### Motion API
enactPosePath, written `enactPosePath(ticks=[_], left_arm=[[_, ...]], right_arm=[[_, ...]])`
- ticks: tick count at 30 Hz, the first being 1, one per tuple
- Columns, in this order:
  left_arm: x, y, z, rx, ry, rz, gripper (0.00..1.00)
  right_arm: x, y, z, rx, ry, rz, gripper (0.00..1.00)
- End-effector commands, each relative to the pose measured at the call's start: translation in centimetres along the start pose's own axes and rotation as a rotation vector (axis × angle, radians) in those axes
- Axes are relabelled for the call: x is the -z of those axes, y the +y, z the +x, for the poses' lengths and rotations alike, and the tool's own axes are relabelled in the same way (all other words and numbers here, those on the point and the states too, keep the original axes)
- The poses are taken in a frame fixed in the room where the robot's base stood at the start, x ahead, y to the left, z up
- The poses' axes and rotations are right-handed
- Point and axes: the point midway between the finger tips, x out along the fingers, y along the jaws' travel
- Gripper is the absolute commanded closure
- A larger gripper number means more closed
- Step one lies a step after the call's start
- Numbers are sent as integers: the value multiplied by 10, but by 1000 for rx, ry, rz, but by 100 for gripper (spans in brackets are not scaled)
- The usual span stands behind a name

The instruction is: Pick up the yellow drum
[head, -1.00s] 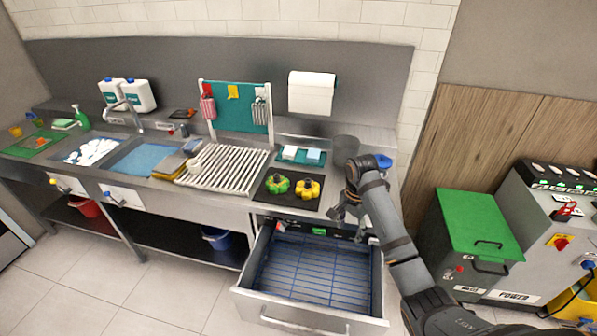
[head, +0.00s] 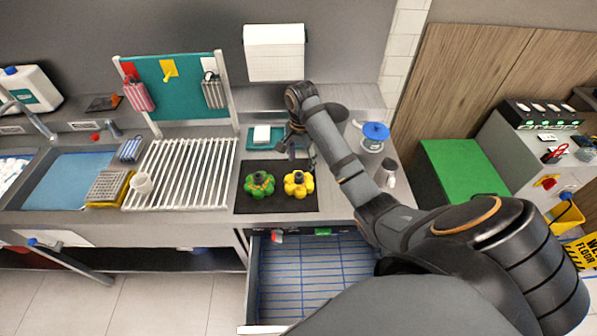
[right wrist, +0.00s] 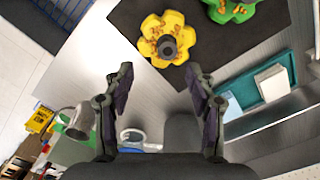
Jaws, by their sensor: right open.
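The yellow drum (head: 299,185) is a lobed, flower-like piece with a dark knob in its middle. It sits on a black mat (head: 247,203) on the steel counter, to the right of a similar green drum (head: 259,184). In the right wrist view the yellow drum (right wrist: 154,32) lies just beyond the fingertips, with the green one (right wrist: 238,8) to its right. My right gripper (head: 297,153) is open and empty, behind the yellow drum in the head view. In the wrist view its fingers (right wrist: 160,76) are apart and not touching the drum. My left gripper is not in view.
An open drawer (head: 310,270) lies below the counter front. A teal tray (head: 278,144) with white blocks stands behind the mat. A white ribbed rack (head: 185,172) is left of it. A blue-topped item (head: 375,131) and a grey cup (head: 386,170) stand to the right.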

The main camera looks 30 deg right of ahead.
Motion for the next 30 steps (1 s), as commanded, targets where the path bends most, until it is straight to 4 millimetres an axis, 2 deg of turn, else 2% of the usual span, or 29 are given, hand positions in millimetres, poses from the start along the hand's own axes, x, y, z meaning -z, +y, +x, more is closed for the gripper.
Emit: enactPosePath(ticks=[1, 5, 9, 12, 15, 19, 21, 24, 29, 30], left_arm=[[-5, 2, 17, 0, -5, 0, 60], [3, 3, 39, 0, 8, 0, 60], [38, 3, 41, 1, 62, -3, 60], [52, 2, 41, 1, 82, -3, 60], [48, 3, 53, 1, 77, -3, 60], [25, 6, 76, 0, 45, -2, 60], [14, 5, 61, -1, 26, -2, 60], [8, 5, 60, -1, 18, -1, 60], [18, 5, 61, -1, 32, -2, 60], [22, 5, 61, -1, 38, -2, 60]], right_arm=[[0, 0, 18, 0, 0, 0, 44], [0, 0, 39, 0, 0, 0, 44], [0, 0, 42, 1, 0, 0, 44], [0, 0, 43, 0, 0, 0, 44], [0, 0, 55, 0, 0, 0, 44], [1, 0, 80, 0, -1, 0, 44], [0, 0, 81, -2, -2, 0, 44], [0, -1, 90, 0, -1, -2, 44], [0, -1, 91, 1, -1, -1, 44], [0, -1, 91, 0, 0, -1, 49]])
